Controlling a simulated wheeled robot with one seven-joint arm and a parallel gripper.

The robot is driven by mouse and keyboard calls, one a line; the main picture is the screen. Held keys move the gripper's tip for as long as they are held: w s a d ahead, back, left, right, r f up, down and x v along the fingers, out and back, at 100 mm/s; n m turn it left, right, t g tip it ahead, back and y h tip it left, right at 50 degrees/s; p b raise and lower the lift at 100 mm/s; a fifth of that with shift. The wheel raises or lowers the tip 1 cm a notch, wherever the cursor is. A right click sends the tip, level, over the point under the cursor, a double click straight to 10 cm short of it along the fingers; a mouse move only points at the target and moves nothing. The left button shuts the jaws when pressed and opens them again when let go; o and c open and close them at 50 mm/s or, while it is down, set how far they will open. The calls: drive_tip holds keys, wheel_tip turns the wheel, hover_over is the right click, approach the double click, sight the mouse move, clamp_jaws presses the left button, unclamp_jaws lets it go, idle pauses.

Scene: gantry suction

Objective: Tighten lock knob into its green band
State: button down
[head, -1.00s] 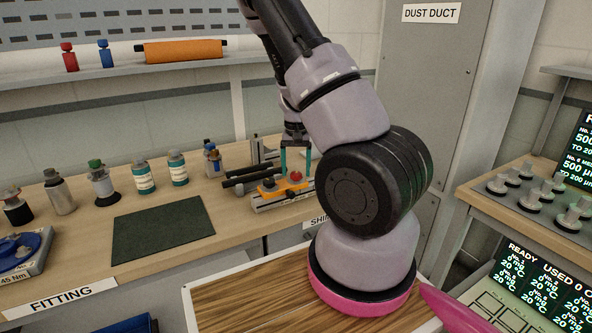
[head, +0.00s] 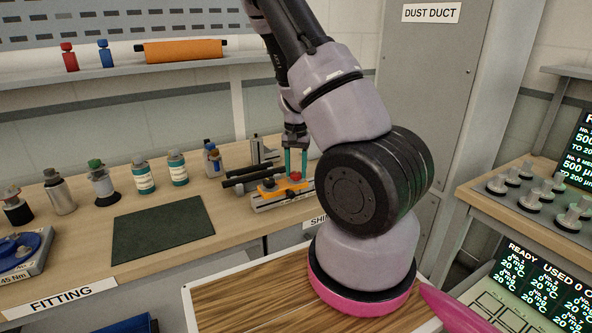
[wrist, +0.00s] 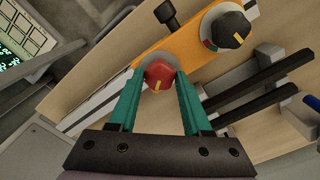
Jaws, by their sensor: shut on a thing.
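The red lock knob (wrist: 159,75) with a yellow pointer mark sits at one end of the orange plate (wrist: 180,52) in the wrist view. It also shows in the head view (head: 296,176). My gripper (wrist: 160,80), with teal fingers, is shut on the red knob, one finger on each side. In the head view my gripper (head: 295,174) reaches down onto it from above. A black knob (wrist: 231,29) with a yellow mark stands on the same plate, over a dial with green and red parts. No green band is visible around the red knob; the fingers may hide it.
Black bars (wrist: 262,85) lie beside the orange plate. Several bottles (head: 143,177) stand left on the bench. A dark green mat (head: 162,229) lies in front of them, bare. A small black knob (wrist: 168,14) sticks out beside the plate.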

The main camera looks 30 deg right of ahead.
drive_tip(key=shift+c, duration=1.7)
unclamp_jaws()
wheel_tip(320, 180, up, 11)
wheel_tip(320, 180, up, 16)
drive_tip(key=f+n+t+y, duration=0.1)
drive_tip(key=n+t+y, duration=0.1)
drive_tip(key=t+y, duration=0.1)
hover_over(296, 173)
drive_tip(key=s+a, duration=0.7)
drive_tip(key=a, duration=0.2)
drive_tip(key=s+a+r+n+t+h, duration=0.1)
drive_tip(key=s+a+r+t, duration=0.3)
drive_tip(key=s+r, duration=0.6)
drive_tip(key=shift+s+a+n, duration=0.3)
drive_tip(key=shift+s+a, duration=0.05)
drive_tip(key=shift+s, duration=0.6)
